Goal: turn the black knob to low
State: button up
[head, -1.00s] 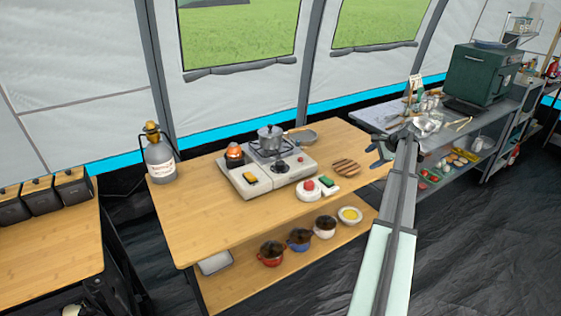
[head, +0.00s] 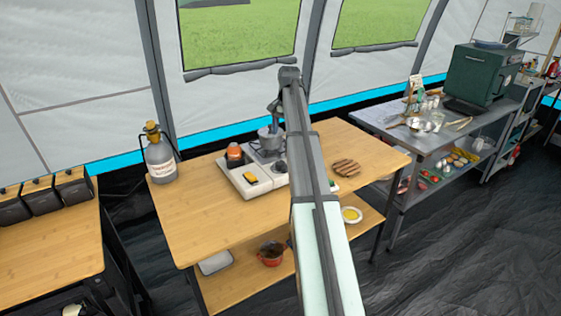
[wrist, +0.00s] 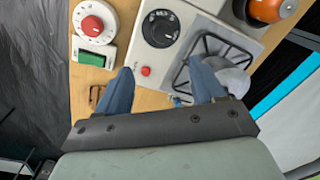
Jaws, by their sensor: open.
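The stove (head: 255,176) also shows in the head view, partly hidden behind my arm. My gripper (wrist: 162,92) is open and empty, its two blue fingers apart and reaching toward the panel. The knob appears ahead of the fingertips, between their lines, and apart from them. In the head view my gripper (head: 274,116) is above the stove, near the pot (head: 270,139). The knob's setting is too small to read.
A white base with a red knob (wrist: 92,22) and a green switch (wrist: 97,54) lie beside the stove. The burner grate (wrist: 215,50) is close to the right finger. An orange-topped object (wrist: 270,10) stands near it. A gas bottle (head: 160,157) stands on the table's left.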

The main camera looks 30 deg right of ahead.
aim_at(280, 162)
jog(key=f, duration=0.4)
jog(key=a+f, duration=0.1)
jog(key=f, duration=0.8)
jog(key=shift+w+a+f, duration=0.15)
jog(key=shift+w+f, duration=0.05)
jog(key=shift+w, duration=0.2)
jog(key=c, duration=1)
